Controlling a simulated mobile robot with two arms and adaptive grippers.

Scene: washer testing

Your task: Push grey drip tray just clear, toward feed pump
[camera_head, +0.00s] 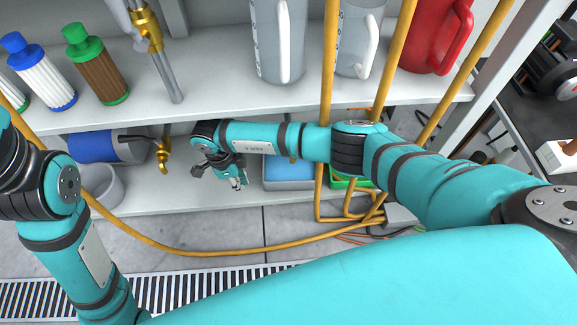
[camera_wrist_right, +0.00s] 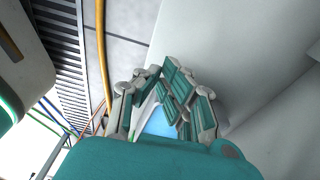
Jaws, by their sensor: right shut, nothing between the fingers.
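My right gripper (camera_head: 237,183) points down at the lower shelf, fingers together and empty; its fingers also show in the right wrist view (camera_wrist_right: 158,82). A blue box-like thing with a grey rim (camera_head: 288,184) lies right of the gripper, partly hidden by my right arm; I cannot tell whether they touch. A round grey container (camera_head: 104,188) sits on the lower shelf at the left, apart from the gripper. I cannot tell which is the drip tray. A blue cylinder (camera_head: 92,147), possibly the feed pump, lies above the round container. My left gripper is out of view.
A brass valve (camera_head: 163,153) hangs left of my right gripper. Yellow hoses (camera_head: 210,253) run along the front and past the right side. A green tray (camera_head: 340,184) is right of the blue thing. Bottles and jugs (camera_head: 278,45) stand on the upper shelf (camera_head: 215,75).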

